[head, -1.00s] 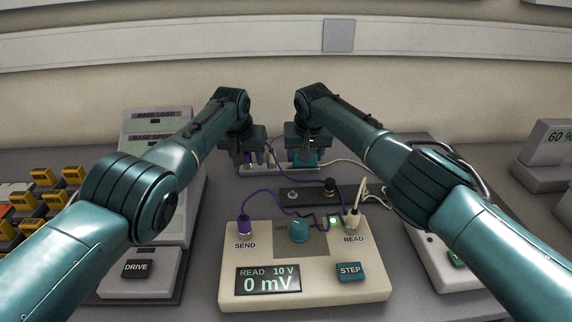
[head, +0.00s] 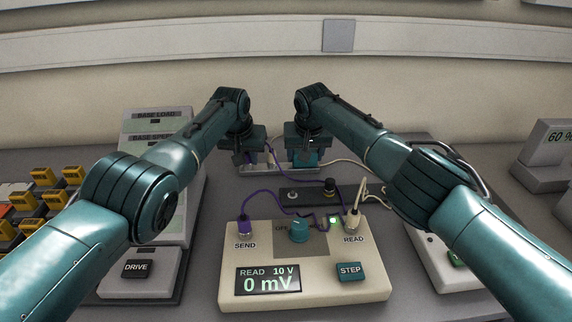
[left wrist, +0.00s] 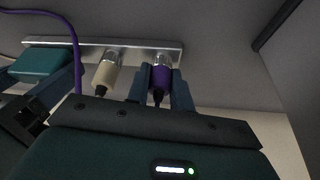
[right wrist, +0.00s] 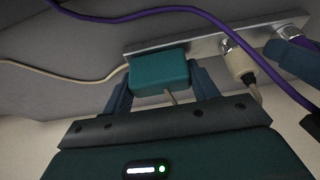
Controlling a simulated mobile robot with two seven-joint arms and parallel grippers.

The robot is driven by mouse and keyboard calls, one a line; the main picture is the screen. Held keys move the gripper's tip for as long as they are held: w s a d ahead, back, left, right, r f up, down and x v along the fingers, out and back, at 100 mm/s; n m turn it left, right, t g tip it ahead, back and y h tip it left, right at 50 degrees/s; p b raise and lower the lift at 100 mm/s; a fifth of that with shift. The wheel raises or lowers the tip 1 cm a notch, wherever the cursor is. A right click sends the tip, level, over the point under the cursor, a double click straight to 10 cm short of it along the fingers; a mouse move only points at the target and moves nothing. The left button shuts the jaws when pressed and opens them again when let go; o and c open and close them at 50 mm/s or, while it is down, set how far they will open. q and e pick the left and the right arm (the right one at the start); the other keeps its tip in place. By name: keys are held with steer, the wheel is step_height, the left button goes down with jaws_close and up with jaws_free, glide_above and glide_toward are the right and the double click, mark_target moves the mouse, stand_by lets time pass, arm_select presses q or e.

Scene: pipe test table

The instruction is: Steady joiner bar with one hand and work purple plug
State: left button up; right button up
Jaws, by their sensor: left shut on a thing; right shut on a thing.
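The silver joiner bar (left wrist: 120,46) lies on the table behind the tester. It also shows in the right wrist view (right wrist: 205,44). My left gripper (left wrist: 161,84) is shut on the purple plug (left wrist: 161,78), which lines up with a metal socket on the bar; I cannot tell how deep it sits. A cream plug (left wrist: 106,76) is in the socket beside it. My right gripper (right wrist: 162,82) is shut on the teal block (right wrist: 160,72) at the bar's other end. In the head view my left gripper (head: 243,157) and right gripper (head: 304,156) partly hide the bar.
The tester (head: 320,272) stands in front and reads 0 mV, with purple SEND and cream READ plugs. A dark strip (head: 310,196) with knobs lies behind it. Purple and cream cables cross the space near the bar. A drive unit (head: 140,270) stands left.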

arm_select(q)
jaws_close()
steer(key=o, duration=1.1)
jaws_free()
steer(key=shift+o, duration=0.7)
steer(key=shift+o, duration=0.6)
steer(key=o, duration=0.3)
steer(key=shift+d, duration=0.1)
steer(key=shift+d, duration=0.1)
